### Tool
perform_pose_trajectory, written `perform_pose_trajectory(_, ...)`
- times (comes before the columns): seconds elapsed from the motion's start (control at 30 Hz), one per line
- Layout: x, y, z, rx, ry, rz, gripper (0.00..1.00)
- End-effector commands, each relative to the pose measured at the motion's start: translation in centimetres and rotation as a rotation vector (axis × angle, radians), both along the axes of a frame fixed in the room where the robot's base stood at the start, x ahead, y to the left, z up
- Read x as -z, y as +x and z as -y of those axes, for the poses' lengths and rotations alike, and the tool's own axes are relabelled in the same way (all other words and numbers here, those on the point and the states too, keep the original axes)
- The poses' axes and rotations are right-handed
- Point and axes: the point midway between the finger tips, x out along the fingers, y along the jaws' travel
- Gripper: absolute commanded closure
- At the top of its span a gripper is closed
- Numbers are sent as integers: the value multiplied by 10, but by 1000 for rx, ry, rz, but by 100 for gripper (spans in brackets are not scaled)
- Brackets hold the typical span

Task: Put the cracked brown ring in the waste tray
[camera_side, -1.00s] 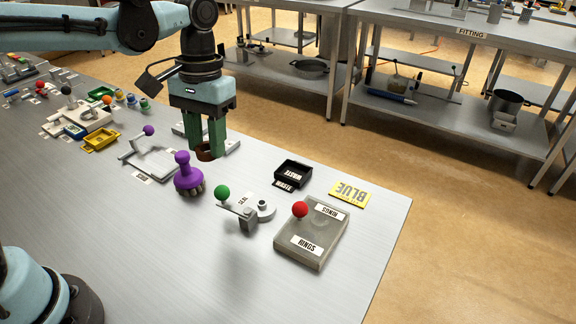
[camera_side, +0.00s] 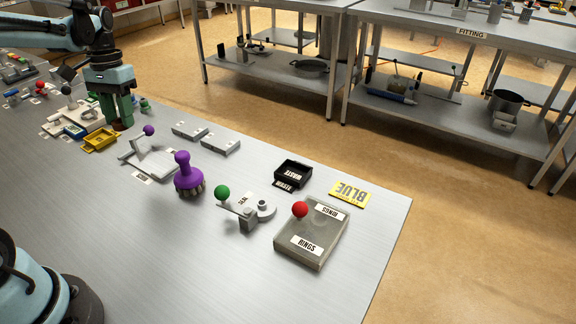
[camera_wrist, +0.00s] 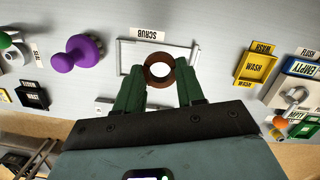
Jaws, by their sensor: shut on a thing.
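My gripper (camera_side: 120,122) is shut on a brown ring, which shows at the fingertips in the wrist view (camera_wrist: 148,73). The ring is held above the bench, its hole facing the wrist camera. I cannot make out a crack in it. In the side view my gripper is at the upper left, beyond the yellow tray. The black waste tray (camera_side: 293,174), labelled WASTE, stands well to the right of my gripper. It looks empty. It also shows at the left of the wrist view (camera_wrist: 33,95).
A purple-handled brush (camera_side: 188,176) and the SCRUB station (camera_side: 150,158) stand between my gripper and the waste tray. The yellow tray (camera_side: 100,141) is at left.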

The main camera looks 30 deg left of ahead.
Motion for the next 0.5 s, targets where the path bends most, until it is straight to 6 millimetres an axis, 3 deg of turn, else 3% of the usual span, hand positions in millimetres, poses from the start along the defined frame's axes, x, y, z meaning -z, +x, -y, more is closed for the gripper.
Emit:
perform_pose_trajectory(0.1,9,-11,-31,-48,0,0,90)
perform_pose_trajectory(0.37,22,-24,-61,-78,0,-1,90)
perform_pose_trajectory(0.5,38,-34,-86,-80,0,-1,90)
